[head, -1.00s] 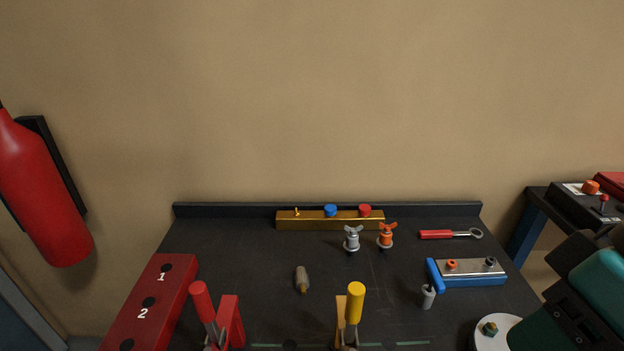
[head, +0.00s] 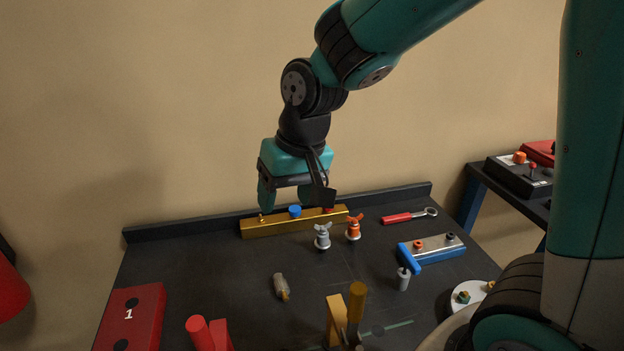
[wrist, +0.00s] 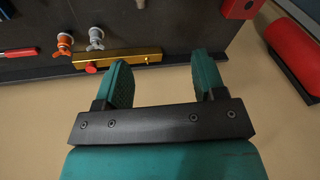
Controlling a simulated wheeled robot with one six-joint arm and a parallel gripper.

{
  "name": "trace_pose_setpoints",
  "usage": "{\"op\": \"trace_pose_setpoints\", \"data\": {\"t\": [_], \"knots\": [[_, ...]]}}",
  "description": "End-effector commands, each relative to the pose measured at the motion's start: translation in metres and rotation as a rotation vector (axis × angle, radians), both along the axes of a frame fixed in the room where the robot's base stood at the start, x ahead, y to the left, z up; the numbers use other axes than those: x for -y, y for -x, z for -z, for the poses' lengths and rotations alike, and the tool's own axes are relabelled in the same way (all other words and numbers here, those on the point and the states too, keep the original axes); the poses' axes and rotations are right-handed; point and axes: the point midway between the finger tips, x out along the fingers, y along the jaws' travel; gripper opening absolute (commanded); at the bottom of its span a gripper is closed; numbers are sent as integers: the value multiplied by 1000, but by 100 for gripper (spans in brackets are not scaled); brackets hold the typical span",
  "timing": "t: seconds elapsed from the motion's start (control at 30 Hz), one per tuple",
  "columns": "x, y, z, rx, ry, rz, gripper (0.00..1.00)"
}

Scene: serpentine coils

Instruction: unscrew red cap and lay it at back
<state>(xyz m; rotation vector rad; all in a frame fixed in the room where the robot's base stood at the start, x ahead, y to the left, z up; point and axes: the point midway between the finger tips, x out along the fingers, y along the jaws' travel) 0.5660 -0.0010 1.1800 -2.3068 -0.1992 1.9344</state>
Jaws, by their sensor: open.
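The red cap (head: 328,210) sits on the gold bar (head: 272,229) at the back of the dark bench, mostly hidden behind my gripper. It also shows in the wrist view (wrist: 91,69), just outside the left finger. A blue cap (head: 295,212) is left of it on the bar; the wrist view does not show it. A small brass piece stands at the bar's left end. My gripper (head: 288,205) is open and empty, its fingers pointing down. In the head view it overlaps the back edge near the bar.
A grey wing nut (head: 322,237) and an orange wing nut (head: 353,228) stand just in front of the bar. A red-handled wrench (head: 398,218) lies to the right. A raised ledge (head: 390,200) runs along the back. The bench middle holds a small bottle-like piece (head: 281,287).

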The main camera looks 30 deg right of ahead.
Motion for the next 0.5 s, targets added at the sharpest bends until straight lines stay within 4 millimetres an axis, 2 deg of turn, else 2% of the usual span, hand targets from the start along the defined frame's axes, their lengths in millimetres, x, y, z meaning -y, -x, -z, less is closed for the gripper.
{"op": "trace_pose_setpoints", "data": {"t": [0.03,0.1,0.2,0.3,0.4,0.5], "knots": [[18,-36,14,-3,34,134,64],[47,-81,36,15,83,322,64],[92,-130,70,53,152,561,64],[132,-162,101,97,211,748,64],[163,-178,125,133,257,876,64],[181,-187,139,159,281,949,64]]}}
